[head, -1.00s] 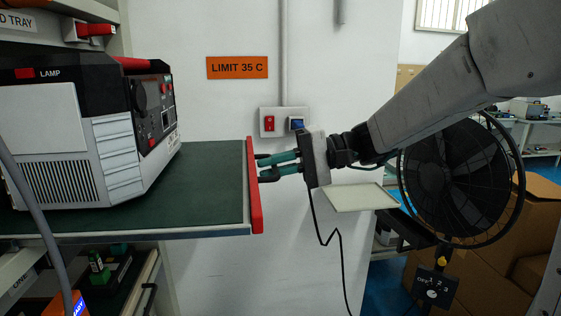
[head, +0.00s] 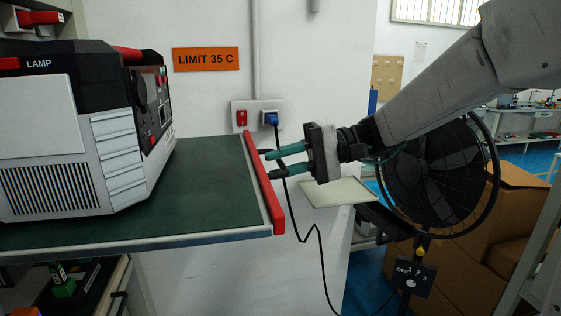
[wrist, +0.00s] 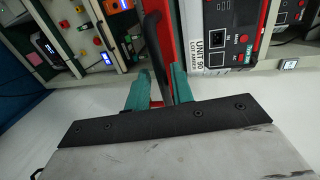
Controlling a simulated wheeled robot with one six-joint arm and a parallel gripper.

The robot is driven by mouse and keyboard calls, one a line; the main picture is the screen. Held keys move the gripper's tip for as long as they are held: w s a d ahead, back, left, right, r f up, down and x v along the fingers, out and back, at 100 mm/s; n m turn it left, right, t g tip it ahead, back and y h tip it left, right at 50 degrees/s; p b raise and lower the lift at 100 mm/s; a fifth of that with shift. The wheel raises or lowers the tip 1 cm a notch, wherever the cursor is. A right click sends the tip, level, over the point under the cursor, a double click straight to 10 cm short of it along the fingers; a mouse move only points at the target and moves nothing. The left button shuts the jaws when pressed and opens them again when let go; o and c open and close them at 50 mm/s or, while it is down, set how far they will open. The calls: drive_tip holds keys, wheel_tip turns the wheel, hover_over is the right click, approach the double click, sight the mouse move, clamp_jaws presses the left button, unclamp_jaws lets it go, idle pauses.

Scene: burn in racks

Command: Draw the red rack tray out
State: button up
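The rack tray (head: 215,160) has a green top and a red front edge (head: 264,185), and it stands well out from the rack at the left. A dark bar handle (wrist: 156,50) shows along its front in the wrist view. My gripper (head: 270,163) is at the red edge, its teal fingers one above the other. In the wrist view the fingers (wrist: 161,92) stand either side of the handle, with a little red showing between. The fingers look spread.
A white and black lamp unit (head: 60,140) rides on the tray. Behind are a wall with an orange sign (head: 205,59) and a switch plate (head: 256,113). A black fan (head: 437,175) and cardboard boxes (head: 465,240) stand to the right. A lower drawer (head: 100,285) is beneath the tray.

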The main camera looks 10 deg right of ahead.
drive_tip(key=d+r, duration=0.1)
drive_tip(key=d, duration=0.6)
drive_tip(key=shift+d+r, duration=0.3)
drive_tip(key=shift+w, duration=0.1)
idle(0.3)
drive_tip(key=s+d+f+m+h, duration=0.1)
drive_tip(key=s+f+m+h, duration=0.2)
drive_tip(key=f, duration=0.4)
drive_tip(key=s+d+f+n+h, duration=0.1)
drive_tip(key=s+d+f+h, duration=0.2)
drive_tip(key=s+h, duration=0.3)
drive_tip(key=s+d+f+n+t+h, duration=0.1)
drive_tip(key=s+d+f+h, duration=0.2)
drive_tip(key=s, duration=1.1)
drive_tip(key=h, duration=0.3)
drive_tip(key=shift+s+d+n+t+h, duration=0.2)
drive_tip(key=shift+d+n+t+h, duration=0.1)
drive_tip(key=shift+n+h, duration=0.1)
